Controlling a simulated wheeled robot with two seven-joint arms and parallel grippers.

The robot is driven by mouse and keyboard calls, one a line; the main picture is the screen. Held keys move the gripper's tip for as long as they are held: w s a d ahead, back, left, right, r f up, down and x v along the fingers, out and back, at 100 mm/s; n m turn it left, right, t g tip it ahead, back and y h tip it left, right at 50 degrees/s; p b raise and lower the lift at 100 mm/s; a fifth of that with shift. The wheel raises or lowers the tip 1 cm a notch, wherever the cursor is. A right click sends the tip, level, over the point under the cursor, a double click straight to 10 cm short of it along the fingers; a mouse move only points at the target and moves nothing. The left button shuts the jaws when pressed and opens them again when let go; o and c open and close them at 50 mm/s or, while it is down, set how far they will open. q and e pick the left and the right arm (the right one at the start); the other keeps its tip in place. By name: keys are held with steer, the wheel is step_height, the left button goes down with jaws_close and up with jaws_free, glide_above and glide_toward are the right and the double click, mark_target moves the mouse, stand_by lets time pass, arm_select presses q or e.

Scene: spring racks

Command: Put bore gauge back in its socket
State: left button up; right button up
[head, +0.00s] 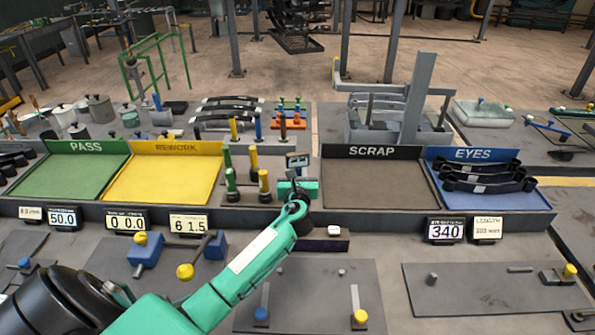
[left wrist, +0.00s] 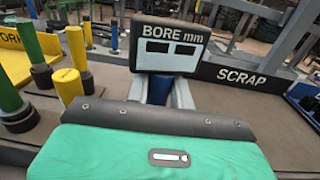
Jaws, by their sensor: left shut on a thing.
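The bore gauge (head: 298,160) shows as a dark display head above my left gripper (head: 298,184) in the head view. The grey fingers of my left gripper (left wrist: 163,92) are shut around that stem. The gauge looks roughly upright. Its lower end is hidden behind the gripper, and I cannot make out its socket. My right gripper is not in view.
Several green and yellow plug gauges (head: 264,184) stand just left of my gripper. The yellow REWORK tray (head: 160,178) lies further left. The dark SCRAP tray (head: 378,188) and blue EYES tray (head: 490,200) lie right. A raised ledge with small displays (head: 445,230) runs along the front.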

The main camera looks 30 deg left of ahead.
arm_select(q)
steer(key=shift+f+b, duration=0.85)
steer(key=shift+f, duration=0.45)
steer(key=o, duration=2.1)
steer(key=shift+p+v, duration=2)
steer(key=shift+v, duration=3.55)
